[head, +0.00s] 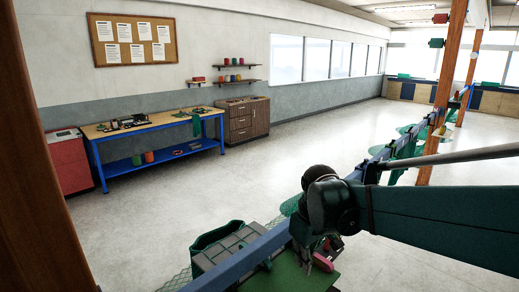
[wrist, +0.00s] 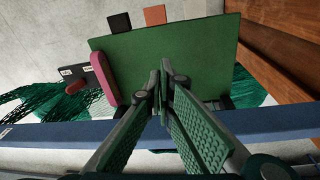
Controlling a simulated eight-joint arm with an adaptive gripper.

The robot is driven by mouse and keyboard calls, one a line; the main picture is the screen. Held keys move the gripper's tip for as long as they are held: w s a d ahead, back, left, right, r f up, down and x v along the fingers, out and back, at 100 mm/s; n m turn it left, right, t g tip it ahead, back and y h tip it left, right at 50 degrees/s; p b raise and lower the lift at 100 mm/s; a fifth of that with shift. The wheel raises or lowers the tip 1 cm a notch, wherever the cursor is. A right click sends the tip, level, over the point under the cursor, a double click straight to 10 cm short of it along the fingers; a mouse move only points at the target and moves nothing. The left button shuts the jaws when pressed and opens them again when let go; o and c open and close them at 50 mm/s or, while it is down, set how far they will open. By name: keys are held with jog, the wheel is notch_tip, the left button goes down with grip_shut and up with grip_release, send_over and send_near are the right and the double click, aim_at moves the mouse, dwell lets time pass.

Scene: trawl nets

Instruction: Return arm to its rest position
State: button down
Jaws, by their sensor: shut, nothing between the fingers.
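My gripper (wrist: 160,88) is shut and empty in the wrist view, its two textured green fingers meeting at the tips over a green board (wrist: 205,55). A pink-red handled object (wrist: 104,78) lies at the board's left edge, left of the fingertips and apart from them. In the head view my arm reaches in from the right, and the gripper hangs low over the blue beam and the green board (head: 290,277). The fingertips are mostly hidden there by the wrist. The pink object (head: 323,263) shows just below it.
A blue beam (head: 245,257) runs beneath the arm, with green netting along it. Wooden posts (head: 445,85) rise at right. A blue-legged workbench (head: 155,127) stands at the far wall; the floor between is clear.

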jog(key=s+d+f+m+t+b, duration=0.2)
jog(key=s+d+m+b, duration=0.1)
jog(key=s, duration=0.5)
jog(key=s+d+f+m+t+b, duration=0.3)
jog(key=s+d, duration=0.2)
jog(key=s, duration=0.4)
jog(key=shift+s+d+m, duration=0.15)
jog(key=shift+d+m, duration=0.15)
jog(key=shift+m, duration=0.1)
jog(key=shift+f, duration=0.1)
